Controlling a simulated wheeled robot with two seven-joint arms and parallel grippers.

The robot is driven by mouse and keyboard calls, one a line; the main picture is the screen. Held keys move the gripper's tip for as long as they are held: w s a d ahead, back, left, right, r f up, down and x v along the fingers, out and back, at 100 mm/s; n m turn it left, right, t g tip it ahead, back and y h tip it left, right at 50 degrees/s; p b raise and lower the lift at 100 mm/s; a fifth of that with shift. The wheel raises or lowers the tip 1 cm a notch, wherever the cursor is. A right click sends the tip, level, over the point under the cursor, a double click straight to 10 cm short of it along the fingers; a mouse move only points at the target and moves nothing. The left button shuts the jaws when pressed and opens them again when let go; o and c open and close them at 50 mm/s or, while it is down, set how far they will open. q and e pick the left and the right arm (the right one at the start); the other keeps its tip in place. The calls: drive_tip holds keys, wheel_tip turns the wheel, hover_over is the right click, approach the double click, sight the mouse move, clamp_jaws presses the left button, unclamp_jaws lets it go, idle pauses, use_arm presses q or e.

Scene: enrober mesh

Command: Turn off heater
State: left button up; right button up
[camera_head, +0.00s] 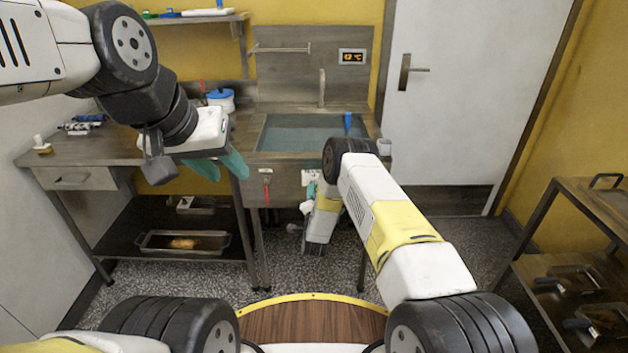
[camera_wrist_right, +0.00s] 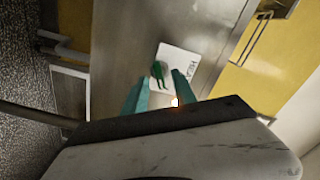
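The heater switch is a dark green knob (camera_wrist_right: 160,73) on a white labelled plate (camera_wrist_right: 184,62) on the steel front in the right wrist view. The plate also shows below the sink in the head view (camera_head: 309,177). My right gripper (camera_wrist_right: 158,79) has its two teal fingers apart, pointing at the plate with the knob between their tips in the picture. I cannot tell whether they touch it. In the head view my right arm hides most of that gripper. My left gripper (camera_head: 222,168) hangs left of the sink, teal fingers apart and empty.
The sink (camera_head: 290,134) holds water, with a glowing display (camera_head: 352,57) on the wall behind. A red-handled valve (camera_head: 266,184) is left of the plate. A table (camera_head: 85,152) stands left, a rack (camera_head: 560,215) right. A closed door (camera_head: 470,90) is behind.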

drive_tip(key=shift+w, duration=1.05)
drive_tip(key=shift+c, duration=0.4)
clamp_jaws()
drive_tip(key=n, duration=1.1)
drive_tip(key=shift+r+n, duration=0.2)
drive_tip(key=shift+n, duration=0.2)
drive_tip(key=shift+w, duration=0.1)
